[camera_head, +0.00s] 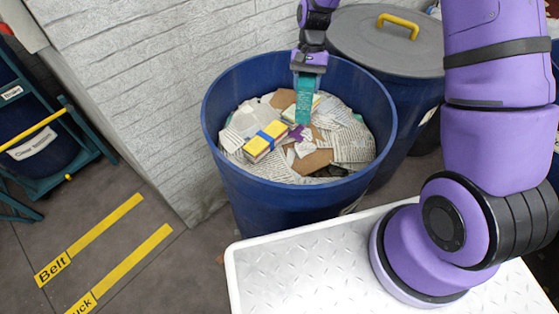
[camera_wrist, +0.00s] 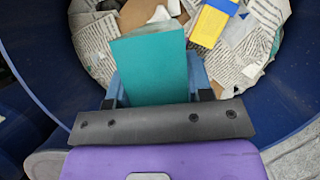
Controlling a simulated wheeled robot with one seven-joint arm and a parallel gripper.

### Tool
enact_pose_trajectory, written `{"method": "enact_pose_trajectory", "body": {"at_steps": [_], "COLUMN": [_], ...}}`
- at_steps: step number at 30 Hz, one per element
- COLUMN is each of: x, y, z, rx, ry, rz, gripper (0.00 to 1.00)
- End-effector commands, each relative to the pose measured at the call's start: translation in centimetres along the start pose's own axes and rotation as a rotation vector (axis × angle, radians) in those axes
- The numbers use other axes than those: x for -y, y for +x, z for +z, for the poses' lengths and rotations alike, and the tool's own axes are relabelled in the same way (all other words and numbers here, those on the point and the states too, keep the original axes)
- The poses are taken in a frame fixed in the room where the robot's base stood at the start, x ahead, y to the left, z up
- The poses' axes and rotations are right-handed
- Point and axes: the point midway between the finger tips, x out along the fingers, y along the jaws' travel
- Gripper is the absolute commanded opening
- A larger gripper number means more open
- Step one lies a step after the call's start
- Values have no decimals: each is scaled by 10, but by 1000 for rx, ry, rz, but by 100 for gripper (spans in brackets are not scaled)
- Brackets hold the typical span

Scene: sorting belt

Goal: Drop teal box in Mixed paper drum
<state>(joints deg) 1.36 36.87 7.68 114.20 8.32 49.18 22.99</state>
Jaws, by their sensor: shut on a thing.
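My gripper (camera_head: 306,74) is shut on the teal box (camera_head: 304,106) and holds it over the open mouth of a blue drum (camera_head: 290,205). In the wrist view the teal box (camera_wrist: 152,66) stands out from between the fingers, with the drum's paper contents behind it. The drum (camera_wrist: 38,52) surrounds the box on both sides in that view. Its label is not readable here, so I cannot tell whether it is the Mixed paper drum. Inside lie newspaper sheets, cardboard pieces and a yellow and blue box (camera_head: 265,141).
A grey-lidded drum (camera_head: 375,40) with a yellow handle stands behind, to the right. A pale brick wall (camera_head: 140,80) is to the left. Another blue drum (camera_head: 35,145) sits in a teal frame at far left. Yellow floor strips (camera_head: 105,222) mark the floor.

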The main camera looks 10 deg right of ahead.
Motion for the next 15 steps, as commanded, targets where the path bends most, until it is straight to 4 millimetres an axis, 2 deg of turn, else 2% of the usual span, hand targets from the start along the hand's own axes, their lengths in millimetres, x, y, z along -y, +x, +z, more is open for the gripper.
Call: {"method": "enact_pose_trajectory", "body": {"at_steps": [12, 13, 15], "x": [0, 0, 0], "y": [7, 7, 7], "z": [-3, -3, -3], "rx": [-1, -1, -1], "ry": [0, 0, 0], "rz": [0, 0, 0], "gripper": [14, 49, 65]}}
